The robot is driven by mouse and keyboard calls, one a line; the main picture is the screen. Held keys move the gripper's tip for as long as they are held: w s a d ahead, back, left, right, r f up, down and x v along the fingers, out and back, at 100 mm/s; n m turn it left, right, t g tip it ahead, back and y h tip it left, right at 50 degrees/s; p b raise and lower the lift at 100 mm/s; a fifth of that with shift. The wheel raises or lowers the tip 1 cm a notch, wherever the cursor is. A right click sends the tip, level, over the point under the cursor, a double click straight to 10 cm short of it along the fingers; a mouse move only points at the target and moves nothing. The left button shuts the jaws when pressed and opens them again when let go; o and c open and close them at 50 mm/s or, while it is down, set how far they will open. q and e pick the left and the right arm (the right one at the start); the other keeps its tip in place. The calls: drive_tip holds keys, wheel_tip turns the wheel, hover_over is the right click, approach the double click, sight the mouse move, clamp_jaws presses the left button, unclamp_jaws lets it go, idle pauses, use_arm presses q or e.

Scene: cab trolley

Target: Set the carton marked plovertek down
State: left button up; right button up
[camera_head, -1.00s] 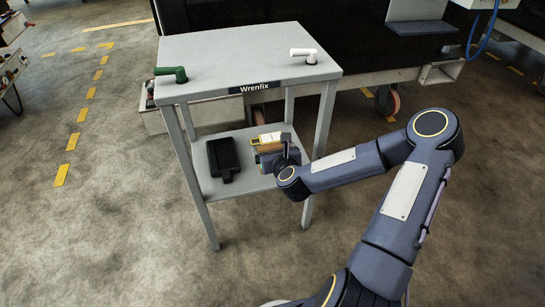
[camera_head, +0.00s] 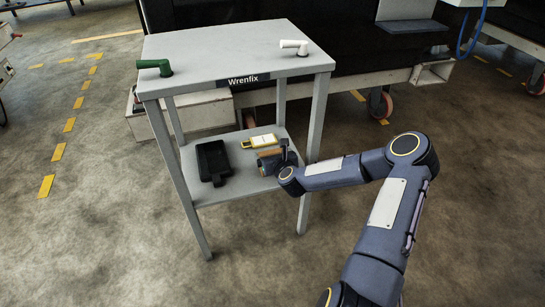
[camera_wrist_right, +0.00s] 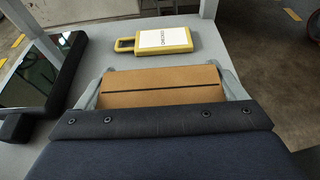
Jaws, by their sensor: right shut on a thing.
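My right gripper (camera_head: 272,160) is over the lower shelf (camera_head: 235,191) of the grey trolley, near its right front. It is shut on a brown carton (camera_head: 268,152). In the right wrist view the carton (camera_wrist_right: 160,84) sits between the two grey fingers, with a dark line across it. I cannot read any marking on it. I cannot tell whether its underside touches the shelf. My left gripper is not in view.
A yellow-framed tag with a white face (camera_head: 262,141) lies on the shelf just behind the carton. A black device (camera_head: 213,162) lies to its left. The trolley's top, marked Wrenfix (camera_head: 248,81), is above, with a green handle (camera_head: 155,67) and a white handle (camera_head: 295,47).

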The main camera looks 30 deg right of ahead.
drive_tip(key=shift+r, duration=0.15)
drive_tip(key=shift+f, duration=0.2)
drive_tip(key=o, duration=1.3)
